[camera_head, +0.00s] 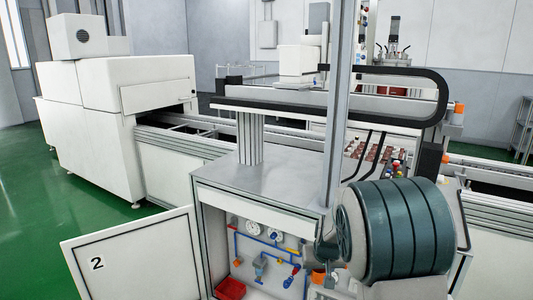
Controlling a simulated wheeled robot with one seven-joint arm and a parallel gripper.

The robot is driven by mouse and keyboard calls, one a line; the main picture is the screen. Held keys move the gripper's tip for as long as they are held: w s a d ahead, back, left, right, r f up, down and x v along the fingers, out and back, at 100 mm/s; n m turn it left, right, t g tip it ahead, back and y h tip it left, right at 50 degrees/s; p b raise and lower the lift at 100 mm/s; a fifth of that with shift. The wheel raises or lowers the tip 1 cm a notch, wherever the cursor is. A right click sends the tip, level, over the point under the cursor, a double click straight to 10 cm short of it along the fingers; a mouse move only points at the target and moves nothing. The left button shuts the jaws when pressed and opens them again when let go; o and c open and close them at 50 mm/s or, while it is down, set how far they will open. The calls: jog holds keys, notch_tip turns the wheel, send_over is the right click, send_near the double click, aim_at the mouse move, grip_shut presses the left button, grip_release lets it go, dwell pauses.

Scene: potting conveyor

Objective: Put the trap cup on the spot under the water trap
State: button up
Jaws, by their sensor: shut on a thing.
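The water trap (260,268) is a small grey-blue fitting on the blue piping inside the open cabinet. The cabinet floor below it is partly visible, and I cannot make out a marked spot there. My gripper (320,262) is small and dark, at the right side of the cabinet opening, right of the water trap. It is shut on a small orange-brown thing, which looks like the trap cup (318,276). My arm hides much of the gripper, so the exact grip is unclear.
A red tray (230,288) sits at the cabinet's lower left. The door marked 2 (130,262) stands open to the left. A grey post (335,110) rises near the cabinet's right side.

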jog(key=s+f+p+v, duration=0.1)
jog(key=s+p+v, duration=0.1)
jog(key=p+v, duration=1.05)
notch_tip(320, 180, down, 10)
jog(key=s, duration=0.2)
